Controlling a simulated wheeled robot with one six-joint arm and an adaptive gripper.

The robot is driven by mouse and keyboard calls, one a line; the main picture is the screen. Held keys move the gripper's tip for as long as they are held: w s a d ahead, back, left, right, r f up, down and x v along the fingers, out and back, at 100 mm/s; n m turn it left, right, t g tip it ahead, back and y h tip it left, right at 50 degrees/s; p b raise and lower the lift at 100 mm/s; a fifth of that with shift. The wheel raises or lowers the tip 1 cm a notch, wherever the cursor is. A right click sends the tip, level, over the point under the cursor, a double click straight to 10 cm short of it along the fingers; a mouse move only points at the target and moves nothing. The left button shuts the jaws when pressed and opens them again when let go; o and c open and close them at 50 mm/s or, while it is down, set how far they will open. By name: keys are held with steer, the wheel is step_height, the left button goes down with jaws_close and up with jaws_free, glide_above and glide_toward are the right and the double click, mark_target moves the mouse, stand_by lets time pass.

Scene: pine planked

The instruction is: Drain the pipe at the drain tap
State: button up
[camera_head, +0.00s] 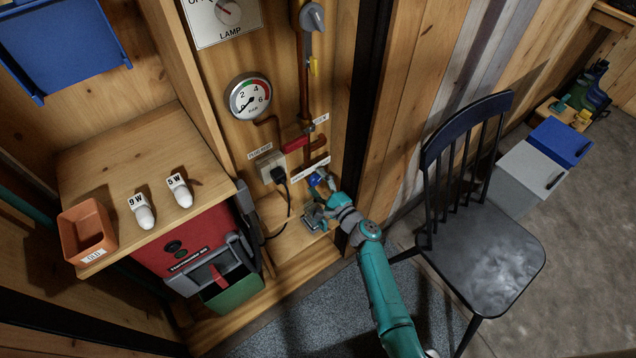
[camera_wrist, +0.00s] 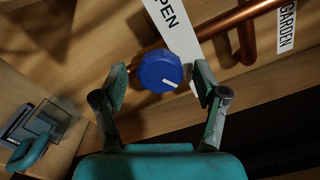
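The drain tap's blue round knob (camera_wrist: 161,70) with a white mark sits on the copper pipe run; in the head view the blue knob (camera_head: 316,179) shows low on the pipe. My gripper (camera_wrist: 160,85) is open, with one finger on each side of the knob and a visible gap to each. In the head view my gripper (camera_head: 322,190) is at the knob, small and partly hidden by my wrist. A white label ending in "PEN" (camera_wrist: 178,38) lies behind the knob. The pressure gauge (camera_head: 249,97) has its needle near the low end.
A red lever (camera_head: 296,144) sits on the pipe above. A socket with a black plug (camera_head: 271,167) is to the left. A "GARDEN" label (camera_wrist: 286,30) is beside the copper pipe (camera_wrist: 240,18). A black chair (camera_head: 481,250) stands right of my arm.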

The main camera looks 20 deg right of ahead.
steer(key=v, duration=1.2)
steer(key=shift+s, duration=0.1)
stand_by(0.4)
steer(key=s+a+f+n+g+h, duration=0.2)
steer(key=s+n, duration=0.2)
steer(key=s, duration=0.8)
steer(key=s+a+f+n+g+h, duration=0.2)
steer(key=s+f+n, duration=0.1)
steer(key=s, duration=0.9)
steer(key=s+r+n, duration=0.6)
steer(key=s+r, duration=0.2)
steer(key=r, duration=0.3)
steer(key=s+r+n+t+h, duration=0.1)
steer(key=s+r+n, duration=0.5)
steer(key=s+r, duration=0.3)
steer(key=shift+r+n+t+h, duration=0.3)
steer(key=shift+r+n, duration=0.1)
steer(key=shift+r, duration=1.45)
steer(key=shift+s, duration=0.1)
